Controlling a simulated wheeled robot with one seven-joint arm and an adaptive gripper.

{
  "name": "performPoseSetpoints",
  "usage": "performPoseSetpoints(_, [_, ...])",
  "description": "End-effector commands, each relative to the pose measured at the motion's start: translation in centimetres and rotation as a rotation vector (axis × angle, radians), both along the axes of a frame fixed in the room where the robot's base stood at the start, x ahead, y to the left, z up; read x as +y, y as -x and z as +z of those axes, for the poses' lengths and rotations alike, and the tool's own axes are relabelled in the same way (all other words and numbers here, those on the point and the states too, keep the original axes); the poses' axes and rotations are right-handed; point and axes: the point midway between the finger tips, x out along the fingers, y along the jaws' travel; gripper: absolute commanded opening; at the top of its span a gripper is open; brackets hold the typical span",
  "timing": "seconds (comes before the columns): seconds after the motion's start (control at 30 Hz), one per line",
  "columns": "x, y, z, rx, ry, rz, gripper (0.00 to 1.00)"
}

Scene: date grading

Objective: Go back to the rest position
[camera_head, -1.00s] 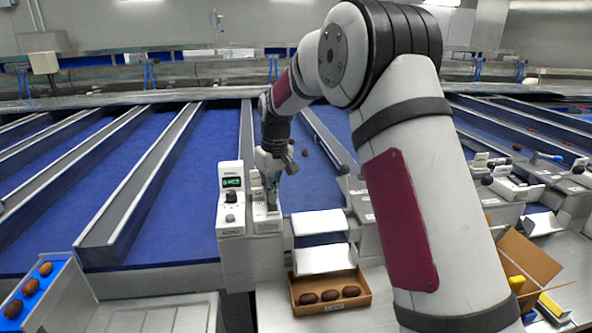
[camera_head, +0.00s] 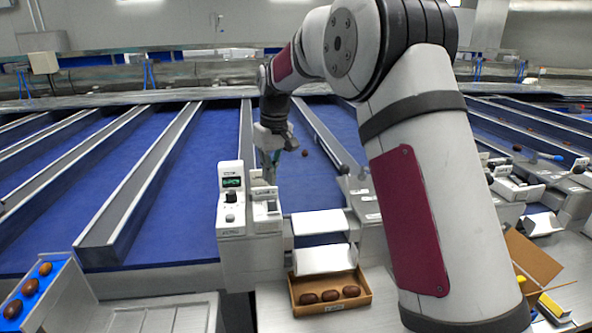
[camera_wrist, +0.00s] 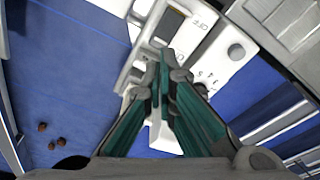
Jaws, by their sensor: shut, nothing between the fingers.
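My gripper (camera_head: 270,172) hangs pointing down beside and above the white control units at the front of the blue belts. It holds nothing. In the wrist view my gripper (camera_wrist: 164,72) shows its two green fingers with their tips together, over a white switch unit (camera_wrist: 196,28) that carries a rocker switch and lettering. The control box with a green display (camera_head: 231,197) stands to the left of the switch unit (camera_head: 265,207) in the head view. I cannot tell if the fingertips touch the switch unit.
A cardboard tray (camera_head: 333,306) with three dates stands at the front. A blue-lined tray (camera_head: 62,290) with dates is at lower left. An open carton (camera_head: 533,256) lies at right. Long rails (camera_head: 150,180) divide the blue belts. A few dates (camera_wrist: 52,146) lie on the belt.

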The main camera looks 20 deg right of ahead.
Motion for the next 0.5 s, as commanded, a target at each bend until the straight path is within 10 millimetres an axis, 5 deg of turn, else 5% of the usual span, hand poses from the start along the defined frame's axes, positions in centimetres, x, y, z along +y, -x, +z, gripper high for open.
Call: performPoseSetpoints(0.5, [0.0,0.02,1.06,0.0,0.0,0.0,0.0])
